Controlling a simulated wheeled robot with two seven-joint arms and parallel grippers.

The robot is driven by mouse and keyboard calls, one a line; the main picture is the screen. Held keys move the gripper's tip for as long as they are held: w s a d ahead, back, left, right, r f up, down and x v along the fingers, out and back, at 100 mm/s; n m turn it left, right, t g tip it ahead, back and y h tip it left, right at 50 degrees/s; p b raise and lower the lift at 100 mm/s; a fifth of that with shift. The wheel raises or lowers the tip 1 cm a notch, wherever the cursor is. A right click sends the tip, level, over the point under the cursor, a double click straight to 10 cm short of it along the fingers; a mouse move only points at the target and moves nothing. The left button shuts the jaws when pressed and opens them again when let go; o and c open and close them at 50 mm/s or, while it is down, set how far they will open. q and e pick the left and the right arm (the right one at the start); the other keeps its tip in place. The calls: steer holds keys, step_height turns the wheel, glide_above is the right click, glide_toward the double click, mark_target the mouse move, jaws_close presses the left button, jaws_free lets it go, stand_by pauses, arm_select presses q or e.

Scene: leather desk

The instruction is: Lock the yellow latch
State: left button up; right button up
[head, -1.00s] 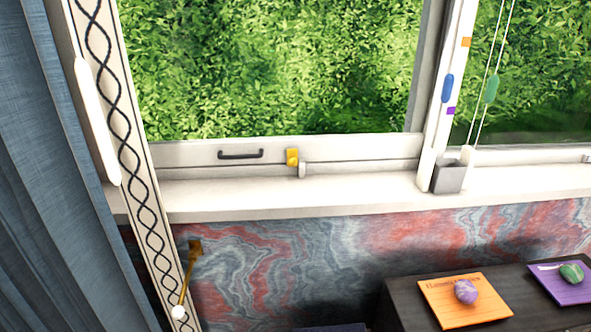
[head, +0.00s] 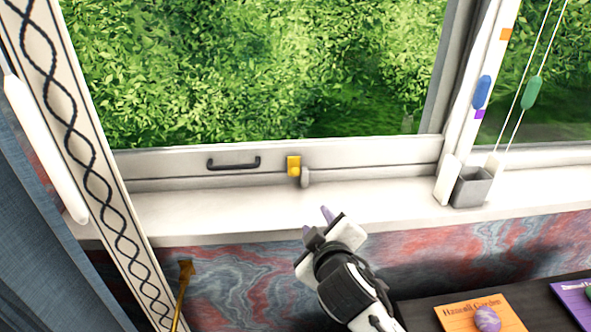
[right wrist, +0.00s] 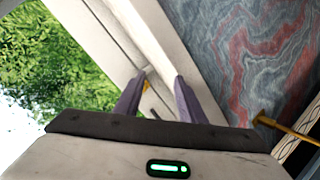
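The yellow latch (head: 293,165) is a small block on the lower rail of the white window, right of a dark handle (head: 234,163). A pale rounded piece (head: 305,177) sits just below and right of it; I cannot tell whether they are joined. My right gripper (head: 318,222) is below and slightly right of the latch, in front of the sill, not touching it. In the right wrist view its two purple fingers (right wrist: 160,95) are apart with nothing held. A bit of the yellow latch (right wrist: 147,86) shows between them, mostly hidden. My left gripper is not in view.
A grey holder (head: 472,187) stands on the right of the sill (head: 400,203). Blue and green cord pulls hang above it. A dark desk with an orange card (head: 470,312) is at lower right. A brass hook (head: 184,272) is on the wall at lower left.

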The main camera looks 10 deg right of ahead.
steer(key=n+t, duration=0.2)
glide_toward(295, 173)
steer(key=shift+s+d+r+y, duration=0.1)
steer(key=shift+s+d+y, duration=0.05)
steer(key=shift+s, duration=0.25)
steer(key=shift+s+d+r+y, duration=0.1)
steer(key=shift+s+y, duration=0.05)
steer(key=shift+s, duration=0.25)
steer(key=shift+w+a, duration=0.1)
steer(key=shift+w, duration=0.25)
steer(key=x, duration=0.7)
steer(key=shift+w+f, duration=0.2)
steer(key=shift+w, duration=0.15)
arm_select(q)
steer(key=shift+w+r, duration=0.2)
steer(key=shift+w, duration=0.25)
arm_select(e)
steer(key=shift+x, duration=0.9)
steer(key=shift+c, duration=0.4)
